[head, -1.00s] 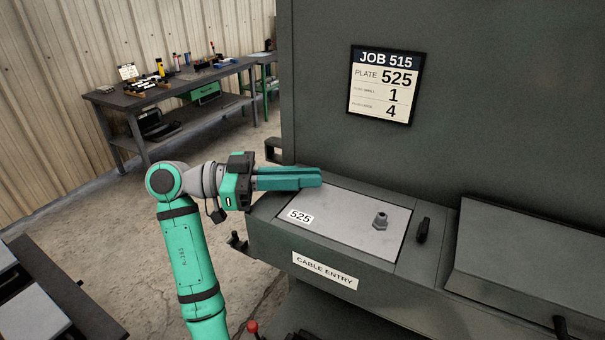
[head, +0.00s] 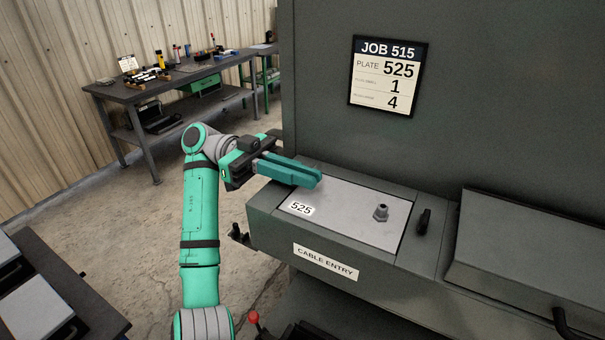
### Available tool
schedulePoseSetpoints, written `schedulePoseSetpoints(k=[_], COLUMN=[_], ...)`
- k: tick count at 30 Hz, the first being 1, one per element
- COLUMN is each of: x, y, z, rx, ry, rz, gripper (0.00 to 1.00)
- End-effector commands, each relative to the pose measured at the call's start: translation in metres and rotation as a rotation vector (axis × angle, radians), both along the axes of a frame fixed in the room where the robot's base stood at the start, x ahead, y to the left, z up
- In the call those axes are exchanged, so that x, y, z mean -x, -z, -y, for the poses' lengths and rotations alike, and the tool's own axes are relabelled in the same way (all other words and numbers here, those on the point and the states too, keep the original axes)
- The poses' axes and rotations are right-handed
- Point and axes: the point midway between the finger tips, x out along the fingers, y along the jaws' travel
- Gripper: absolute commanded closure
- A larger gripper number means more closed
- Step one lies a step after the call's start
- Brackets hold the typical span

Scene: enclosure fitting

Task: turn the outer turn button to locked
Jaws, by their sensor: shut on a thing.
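The grey cover plate (head: 345,215) marked 525 lies in the top of the cable entry box. My gripper (head: 314,180) is at the plate's far left edge, its long green fingers closed together and slanting down to the right. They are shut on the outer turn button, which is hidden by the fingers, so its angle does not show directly. Another black turn button (head: 424,222) stands in plain view at the plate's right end, apart from my gripper.
A grey hex fitting (head: 381,212) stands up from the plate's right part. The cabinet wall with the job card (head: 388,76) rises close behind. A sloped grey cover (head: 530,245) is at the right. Open floor lies left of the box.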

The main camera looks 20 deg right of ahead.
Motion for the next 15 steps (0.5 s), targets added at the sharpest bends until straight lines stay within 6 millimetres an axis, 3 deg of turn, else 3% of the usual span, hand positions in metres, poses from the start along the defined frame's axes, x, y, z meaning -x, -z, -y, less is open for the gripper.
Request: schedulePoseSetpoints(k=[12, 13, 15], x=[0.0005, 0.0005, 0.0005], y=[0.0014, 0.0014, 0.0013], z=[0.0001, 0.0001, 0.0003], rx=[-0.002, -0.002, -0.001], ry=[0.008, 0.008, 0.008], rz=[0.001, 0.001, 0.0], gripper=[1.0, 0.87, 0.73])
